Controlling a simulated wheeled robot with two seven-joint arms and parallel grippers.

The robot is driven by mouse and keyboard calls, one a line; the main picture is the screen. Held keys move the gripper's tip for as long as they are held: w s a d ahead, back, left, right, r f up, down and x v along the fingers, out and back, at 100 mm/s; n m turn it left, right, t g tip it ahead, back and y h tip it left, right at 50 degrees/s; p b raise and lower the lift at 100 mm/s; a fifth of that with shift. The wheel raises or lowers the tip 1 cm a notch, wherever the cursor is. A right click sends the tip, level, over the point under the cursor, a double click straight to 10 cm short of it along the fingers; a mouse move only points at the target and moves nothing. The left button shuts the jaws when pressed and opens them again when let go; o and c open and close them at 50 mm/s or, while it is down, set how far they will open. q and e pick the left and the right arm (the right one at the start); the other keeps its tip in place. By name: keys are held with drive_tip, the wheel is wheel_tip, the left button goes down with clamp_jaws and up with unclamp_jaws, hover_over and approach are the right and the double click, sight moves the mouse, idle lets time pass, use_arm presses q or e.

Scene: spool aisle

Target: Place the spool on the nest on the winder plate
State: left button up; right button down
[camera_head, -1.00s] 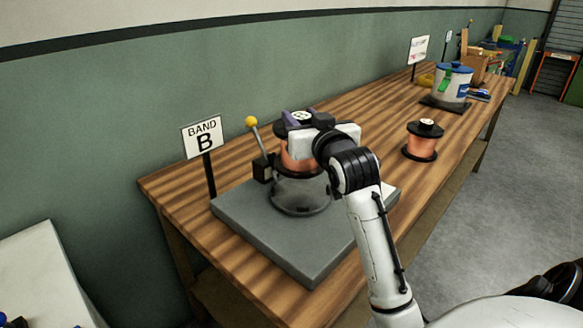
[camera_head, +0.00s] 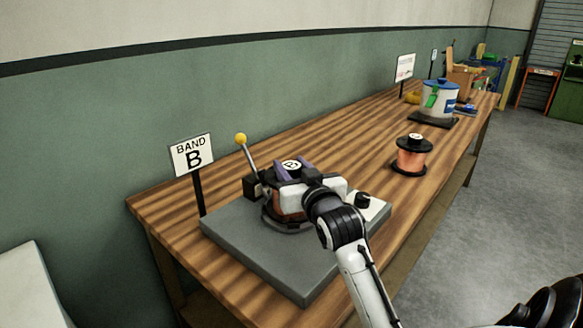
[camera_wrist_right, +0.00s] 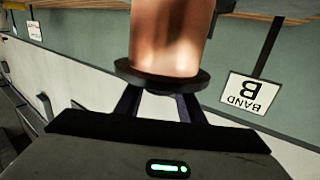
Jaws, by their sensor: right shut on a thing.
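The copper spool (camera_head: 285,205) has black flanges and a white "B" label on its top. My right gripper (camera_head: 292,172) is shut on its top end. The spool is low over the grey winder plate (camera_head: 300,275), at the dark round nest (camera_head: 283,228), and looks upright. The gripper hides much of the nest, so I cannot tell whether the spool is fully seated. In the right wrist view the copper body (camera_wrist_right: 170,35) and a black flange (camera_wrist_right: 162,77) show beyond the fingers (camera_wrist_right: 158,105). My left gripper is not in view.
A yellow-knobbed lever (camera_head: 241,140) stands behind the nest, and a black knob (camera_head: 362,200) is at the plate's right. A "BAND B" sign (camera_head: 192,155) stands at left.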

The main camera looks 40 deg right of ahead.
drive_tip(key=c, duration=1.2)
unclamp_jaws()
drive_tip(key=shift+r, duration=0.1)
drive_tip(key=shift+s+a, duration=0.15)
drive_tip(key=shift+s, duration=0.2)
drive_tip(key=v, duration=1.1)
drive_tip(key=shift+s, duration=0.2)
